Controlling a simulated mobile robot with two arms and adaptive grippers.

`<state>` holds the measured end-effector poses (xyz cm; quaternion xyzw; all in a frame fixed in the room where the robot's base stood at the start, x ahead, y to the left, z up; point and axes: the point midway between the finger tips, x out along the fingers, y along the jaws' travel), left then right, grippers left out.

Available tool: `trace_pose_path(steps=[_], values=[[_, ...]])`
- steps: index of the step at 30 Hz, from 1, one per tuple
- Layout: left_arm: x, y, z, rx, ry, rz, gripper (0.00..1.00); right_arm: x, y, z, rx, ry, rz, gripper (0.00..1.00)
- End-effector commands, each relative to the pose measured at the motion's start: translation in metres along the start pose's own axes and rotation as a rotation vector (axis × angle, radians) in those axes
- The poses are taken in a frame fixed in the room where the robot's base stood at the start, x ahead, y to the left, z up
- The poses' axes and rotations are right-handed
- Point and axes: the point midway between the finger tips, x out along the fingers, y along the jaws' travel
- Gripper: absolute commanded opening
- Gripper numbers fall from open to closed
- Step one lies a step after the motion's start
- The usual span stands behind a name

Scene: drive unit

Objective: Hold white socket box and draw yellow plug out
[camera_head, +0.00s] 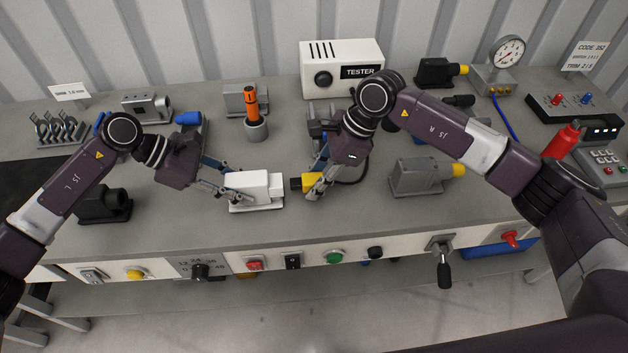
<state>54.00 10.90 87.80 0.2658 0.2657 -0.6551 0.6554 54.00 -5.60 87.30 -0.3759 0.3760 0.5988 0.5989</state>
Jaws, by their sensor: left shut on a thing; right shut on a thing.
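The white socket box (256,188) sits on the grey bench in the middle. My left gripper (236,190) is shut on the box, with its fingers at the box's left part. The yellow plug (311,182) is to the right of the box, with a dark end facing it and a dark cable trailing right. My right gripper (315,188) is shut on the plug. A small gap shows between the plug and the box. The fingers partly cover both things.
A grey block with a yellow end (420,178) stands to the right. A black device (105,205) is at left. An orange-handled tool in a grey holder (255,128) and the tester (341,68) stand behind. Switches line the front panel. The bench before the box is clear.

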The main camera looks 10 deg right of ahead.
Motion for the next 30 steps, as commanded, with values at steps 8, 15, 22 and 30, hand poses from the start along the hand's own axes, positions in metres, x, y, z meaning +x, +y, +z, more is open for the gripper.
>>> trace_pose_path(steps=[8,15,22,30], values=[[0.001,0.0,0.0,0.0,0.0,-0.001,0.04,0.0,0.0,0.001,0.0,-0.001,0.0,0.0],[0.001,-0.001,0.0,0.0,0.0,-0.001,0.04,-0.009,-0.001,0.005,-0.002,-0.002,-0.003,0.0],[0.001,-0.001,0.0,0.0,0.0,-0.001,0.04,-0.025,-0.001,0.013,-0.001,-0.001,-0.002,0.0],[0.001,-0.001,0.0,0.0,0.0,-0.002,0.04,-0.045,-0.001,0.022,-0.001,-0.002,-0.002,0.0]])
